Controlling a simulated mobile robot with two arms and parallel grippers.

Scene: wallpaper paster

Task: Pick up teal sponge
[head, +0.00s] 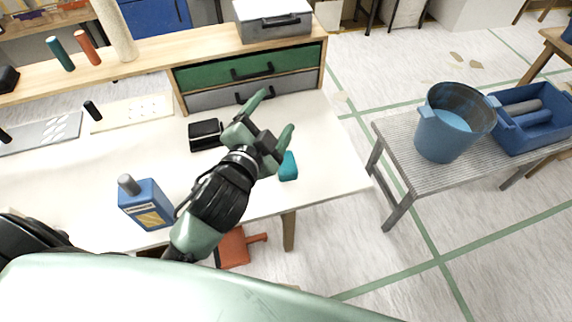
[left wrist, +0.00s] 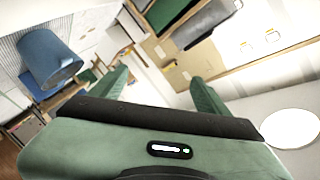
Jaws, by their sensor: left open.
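The teal sponge (head: 288,167) lies on the white table (head: 325,165) near its right end in the head view. My left gripper (head: 276,112) is open and empty, with its fingers spread. In the head view it appears just above and left of the sponge, and the wrist partly borders the sponge's left side. In the left wrist view my open fingers (left wrist: 160,88) point toward the drawers and the room, and I do not see the sponge there. My right gripper is not in view.
A black box (head: 205,134) sits left of the gripper. A blue bottle (head: 147,204) stands at the front left. A drawer unit (head: 250,75) lines the table's back. A blue bucket (head: 452,122) stands on a metal bench at the right. The table's right end is clear.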

